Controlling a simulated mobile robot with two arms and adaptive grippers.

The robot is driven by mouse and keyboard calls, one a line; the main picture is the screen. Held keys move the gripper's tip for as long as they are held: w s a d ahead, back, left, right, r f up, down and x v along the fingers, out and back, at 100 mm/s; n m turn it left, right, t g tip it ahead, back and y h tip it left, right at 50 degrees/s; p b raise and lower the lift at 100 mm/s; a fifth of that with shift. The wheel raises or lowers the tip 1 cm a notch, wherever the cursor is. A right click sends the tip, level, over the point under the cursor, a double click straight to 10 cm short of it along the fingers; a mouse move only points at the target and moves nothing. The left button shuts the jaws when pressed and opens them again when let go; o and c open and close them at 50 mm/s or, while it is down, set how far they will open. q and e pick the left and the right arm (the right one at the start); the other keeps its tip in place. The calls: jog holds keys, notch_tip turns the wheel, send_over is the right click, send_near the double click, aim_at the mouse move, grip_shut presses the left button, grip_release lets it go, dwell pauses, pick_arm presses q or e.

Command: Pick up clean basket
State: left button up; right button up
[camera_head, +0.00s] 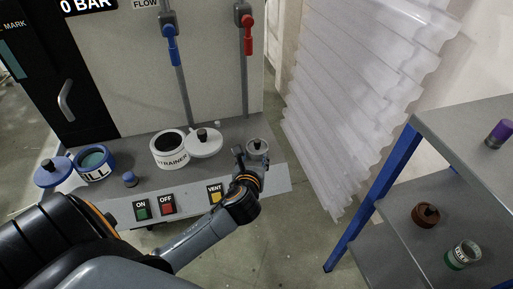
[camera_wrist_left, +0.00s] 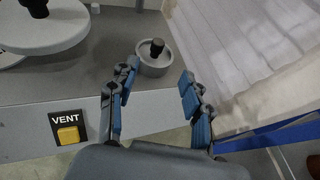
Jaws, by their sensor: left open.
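The clean basket looks to be the small grey round part with a dark knob on top (camera_head: 257,152), standing upright at the right end of the grey counter. It also shows in the left wrist view (camera_wrist_left: 153,64), just beyond and between the fingertips. My left gripper (camera_head: 251,161) is open and empty at the counter's front right, close to the basket. In the left wrist view its two blue-padded fingers (camera_wrist_left: 159,76) are spread apart. Whether a fingertip touches the basket I cannot tell. My right gripper is not in view.
A white strainer pot (camera_head: 169,151) and its lid (camera_head: 204,143) stand left of the basket. The front panel carries a yellow VENT button (camera_head: 215,196). Clear corrugated sheets (camera_head: 345,95) rise at the right. A blue-framed shelf (camera_head: 385,250) holds a brown knobbed part (camera_head: 426,217).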

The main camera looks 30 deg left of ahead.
aim_at(257, 141)
pick_arm(q)
jog(key=x, duration=0.7)
jog(key=shift+w+a+f, duration=0.1)
jog(key=shift+w+f, duration=0.05)
jog(key=shift+w, duration=0.2)
jog(key=shift+w+a+f+p, duration=0.2)
jog(key=shift+w+a+p, duration=0.2)
jog(key=shift+w, duration=0.2)
jog(key=x, duration=0.4)
jog(key=shift+a+f, duration=0.15)
jog(key=shift+a, duration=0.05)
grip_shut()
